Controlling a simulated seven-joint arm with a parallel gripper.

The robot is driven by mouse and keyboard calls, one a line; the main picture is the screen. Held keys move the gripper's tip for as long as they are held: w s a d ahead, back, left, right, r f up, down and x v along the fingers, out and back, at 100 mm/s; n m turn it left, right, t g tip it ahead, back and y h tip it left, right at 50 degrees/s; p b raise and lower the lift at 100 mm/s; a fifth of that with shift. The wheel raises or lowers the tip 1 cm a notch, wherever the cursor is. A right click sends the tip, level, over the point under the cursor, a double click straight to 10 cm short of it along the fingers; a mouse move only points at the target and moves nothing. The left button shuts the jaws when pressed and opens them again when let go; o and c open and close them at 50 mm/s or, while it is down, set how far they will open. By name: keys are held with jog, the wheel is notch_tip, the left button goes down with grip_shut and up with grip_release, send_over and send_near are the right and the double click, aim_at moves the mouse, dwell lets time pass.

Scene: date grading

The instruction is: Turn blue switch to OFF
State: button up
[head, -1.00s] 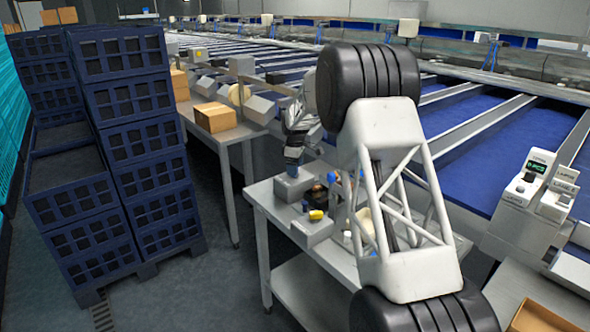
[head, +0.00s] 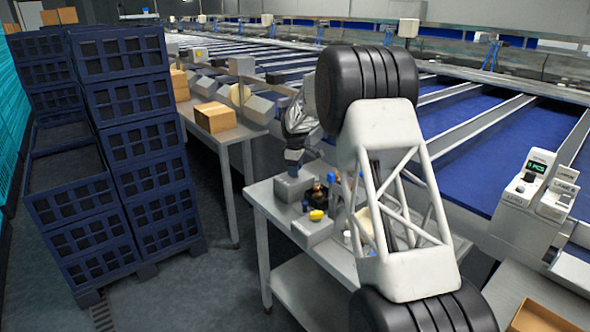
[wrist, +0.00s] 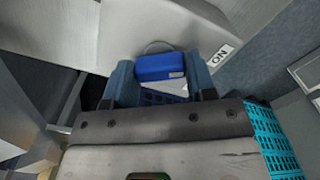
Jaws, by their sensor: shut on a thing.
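The blue switch (wrist: 162,67) is a blue block in the wrist view, set on a grey surface with an "ON" label (wrist: 222,54) to its right. My gripper (wrist: 165,80) has its two blue fingers on either side of the switch, shut on it. In the head view my gripper (head: 294,158) is low over a grey box (head: 293,187) at the left end of the near metal table; the switch itself is hidden there. I cannot tell the switch's position from these views.
A yellow knob (head: 316,215) sits on a grey box beside small dark and blue items. The metal table (head: 335,255) borders the blue conveyor lanes. Stacked blue crates (head: 150,140) stand at left, and a cardboard box (head: 215,117) lies on the farther table.

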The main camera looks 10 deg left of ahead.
jog(key=shift+m, duration=0.4)
jog(key=m, duration=0.6)
jog(key=shift+m, duration=0.4)
jog(key=m, duration=0.6)
jog(key=shift+m, duration=0.3)
jog(key=o, duration=0.9)
jog(key=shift+o, duration=0.2)
jog(key=shift+r, duration=0.15)
